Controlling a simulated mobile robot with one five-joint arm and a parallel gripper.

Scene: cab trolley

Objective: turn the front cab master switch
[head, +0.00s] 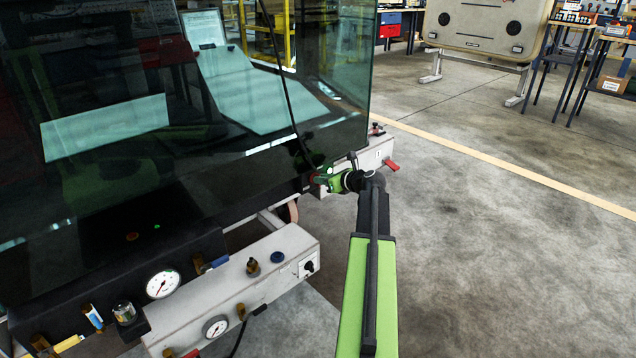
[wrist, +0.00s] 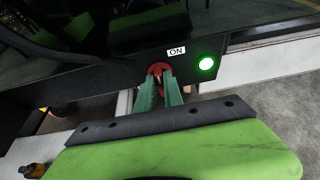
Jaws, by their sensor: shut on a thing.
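The front cab master switch is a red rotary knob (wrist: 158,68) on a dark panel below the cab windscreen, in the wrist view. My gripper (wrist: 160,83) has its two green fingers closed on the knob, and they hide its lower part. A white label reading "ON" (wrist: 177,50) sits up and to the right of the knob. A round green lamp (wrist: 207,65) is lit to the right. In the head view my gripper (head: 322,177) is small, at the cab's lower right corner, with a bit of red at its tips.
A grey box (head: 240,285) with gauges and valves stands at the lower left of the head view. A light beam (head: 375,155) with a red handle (head: 392,165) lies just beyond my gripper. The concrete floor (head: 480,240) to the right is clear.

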